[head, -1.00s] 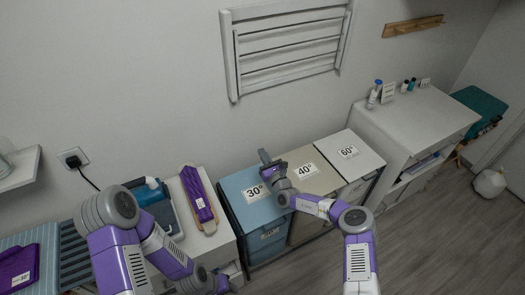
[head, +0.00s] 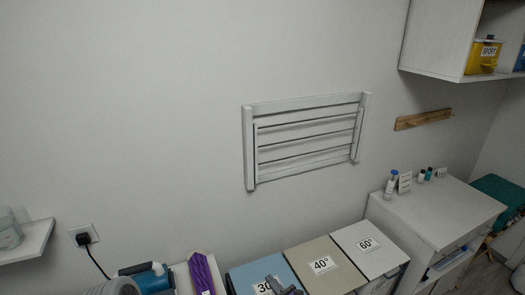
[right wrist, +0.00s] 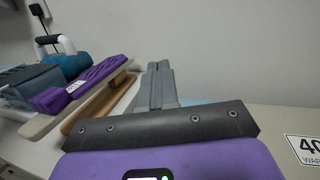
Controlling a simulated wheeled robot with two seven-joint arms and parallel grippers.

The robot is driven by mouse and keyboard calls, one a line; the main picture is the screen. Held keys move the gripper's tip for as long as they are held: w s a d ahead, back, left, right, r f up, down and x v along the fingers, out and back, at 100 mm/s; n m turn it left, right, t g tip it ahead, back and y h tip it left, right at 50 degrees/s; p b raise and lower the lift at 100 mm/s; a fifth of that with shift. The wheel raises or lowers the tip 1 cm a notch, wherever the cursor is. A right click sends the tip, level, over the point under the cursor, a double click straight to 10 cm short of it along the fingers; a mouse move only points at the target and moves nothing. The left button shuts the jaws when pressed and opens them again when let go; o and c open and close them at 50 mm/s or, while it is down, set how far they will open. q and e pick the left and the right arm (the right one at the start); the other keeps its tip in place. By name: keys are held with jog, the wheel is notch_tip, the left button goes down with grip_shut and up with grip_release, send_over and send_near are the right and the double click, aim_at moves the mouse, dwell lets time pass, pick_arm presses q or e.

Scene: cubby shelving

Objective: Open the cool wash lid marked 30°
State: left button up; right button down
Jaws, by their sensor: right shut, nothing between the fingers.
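The blue lid marked 30° (head: 247,276) lies at the bottom edge of the head view, level with its neighbours and seemingly closed. Its white label (head: 262,288) is partly covered by my right gripper (head: 273,282). The right gripper is shut and empty, over the lid's right part. In the right wrist view the shut fingers (right wrist: 158,72) point away from me, and a thin blue strip of the lid (right wrist: 198,102) shows behind the gripper body. Whether the fingers touch the lid I cannot tell. My left gripper is out of view.
The beige 40° lid (head: 333,278) and the white 60° lid (head: 383,255) lie to the right. A wall rack (head: 305,140) hangs above; a white cabinet (head: 440,210) stands right.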

jog(key=s+a+f+n+g+y+b, duration=0.1)
jog(key=s+a+f+n+g, duration=0.3)
jog(key=s, duration=0.3)
jog(key=s+a+f+n+g+b, duration=0.2)
jog(key=s+f+n+g, duration=0.25)
jog(key=s, duration=0.25)
jog(key=s+a+f+n+g+y+b, duration=0.1)
jog(key=s+a+f+n+g, duration=0.25)
jog(key=s+g, duration=0.3)
jog(key=s+d+f+n+h+b, duration=0.2)
jog(key=s+d+f+n+h, duration=0.2)
jog(key=s+d, duration=0.3)
jog(key=s+d+f+n+g+h+b, duration=0.1)
jog(key=s+d+f+n+h+b, duration=0.2)
jog(key=s+d+f+n+h, duration=0.2)
jog(key=shift+s+d+n, duration=0.95)
jog(key=shift+s+n, duration=0.1)
jog(key=shift+n, duration=0.15)
jog(key=c, duration=1.8)
grip_release()
jog(key=shift+s+d+r+n+t+h+b, duration=0.15)
jog(key=shift+d+n+t+h+b, duration=0.2)
jog(key=shift+d+n+b, duration=0.2)
jog(key=o, duration=0.6)
jog(key=shift+r+n+t, duration=0.1)
jog(key=shift+n+t, duration=0.15)
jog(key=shift+s, duration=0.1)
